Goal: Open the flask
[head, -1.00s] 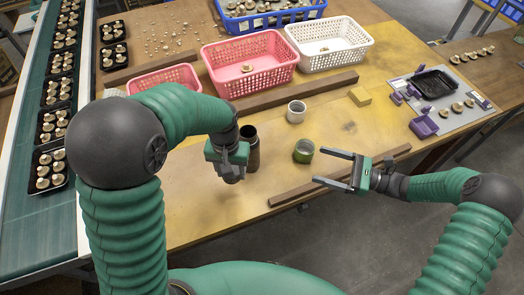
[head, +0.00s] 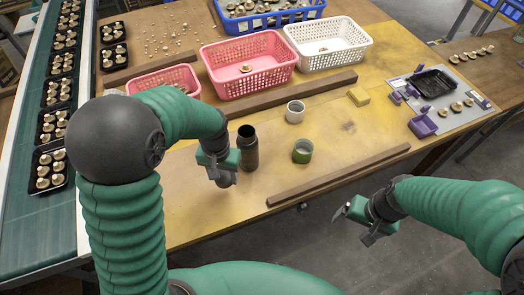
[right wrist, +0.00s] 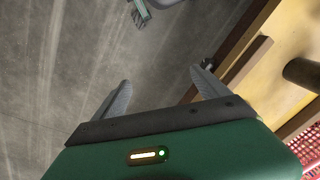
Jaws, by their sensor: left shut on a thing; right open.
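The flask (head: 248,152) is a dark upright cylinder on the yellow table, with a dark open-looking mouth at its top. My left gripper (head: 228,172) is at its left side, low down, and shut on it; the fingers are partly hidden. A green cup-like piece (head: 302,152) stands on the table to the right of the flask, apart from it. I cannot tell whether it is the flask's lid. My right gripper (head: 356,224) is open and empty, past the table's front edge over the floor. Its two spread fingers show in the right wrist view (right wrist: 160,88).
A white cup (head: 295,112) stands behind the green piece. A wooden bar (head: 340,175) lies along the front edge, another (head: 290,95) behind. Pink baskets (head: 235,82), a white basket (head: 335,52) and a yellow block (head: 358,96) are farther back.

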